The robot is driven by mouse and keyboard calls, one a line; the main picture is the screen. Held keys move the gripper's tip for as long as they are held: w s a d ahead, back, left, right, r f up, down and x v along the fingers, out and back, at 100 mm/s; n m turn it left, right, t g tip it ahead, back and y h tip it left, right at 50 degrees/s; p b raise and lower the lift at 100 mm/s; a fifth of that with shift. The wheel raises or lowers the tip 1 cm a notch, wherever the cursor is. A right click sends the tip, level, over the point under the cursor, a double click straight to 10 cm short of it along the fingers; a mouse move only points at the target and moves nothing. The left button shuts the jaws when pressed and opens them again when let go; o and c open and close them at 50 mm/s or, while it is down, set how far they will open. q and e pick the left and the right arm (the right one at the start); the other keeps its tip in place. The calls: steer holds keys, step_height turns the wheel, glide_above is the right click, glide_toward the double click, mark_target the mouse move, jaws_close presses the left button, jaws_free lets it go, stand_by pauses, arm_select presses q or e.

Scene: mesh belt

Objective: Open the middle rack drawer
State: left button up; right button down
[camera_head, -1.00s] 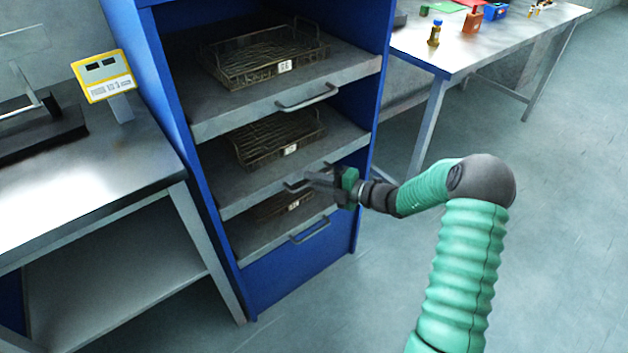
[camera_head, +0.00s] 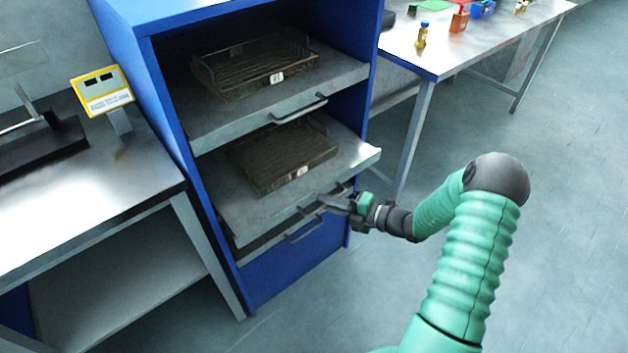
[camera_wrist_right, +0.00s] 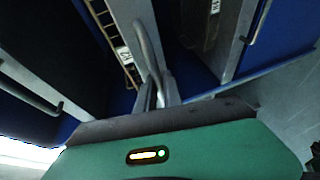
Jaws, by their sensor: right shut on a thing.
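The blue rack (camera_head: 295,277) holds three grey drawers, one above another. The middle drawer (camera_head: 355,160) is pulled partly out and carries a wire basket (camera_head: 283,157). My right gripper (camera_head: 325,203) is shut on the middle drawer's handle, which it mostly hides in the head view. In the right wrist view the handle (camera_wrist_right: 147,48) rises from between the fingers (camera_wrist_right: 158,92). The top drawer (camera_head: 228,122) and the bottom drawer, with its handle (camera_head: 305,232), are pushed in. My left gripper is not in view.
A metal table (camera_head: 90,200) with a yellow-framed display (camera_head: 103,90) stands close at the rack's left. Another table (camera_head: 455,55) with small bottles and boxes stands behind at the right. The floor right of the rack is clear.

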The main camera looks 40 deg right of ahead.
steer(key=s+d+p, duration=0.1)
steer(key=s+p, duration=0.8)
steer(key=s, duration=1.7)
steer(key=shift+d+f, duration=0.2)
steer(key=shift+d, duration=0.2)
steer(key=c, duration=1.5)
jaws_free()
steer(key=shift+w, duration=0.1)
steer(key=shift+c, duration=0.2)
steer(key=shift+o, duration=0.2)
steer(key=shift+d, duration=0.1)
steer(key=shift+r, duration=0.1)
steer(key=v, duration=1.6)
steer(key=shift+s+d, duration=0.3)
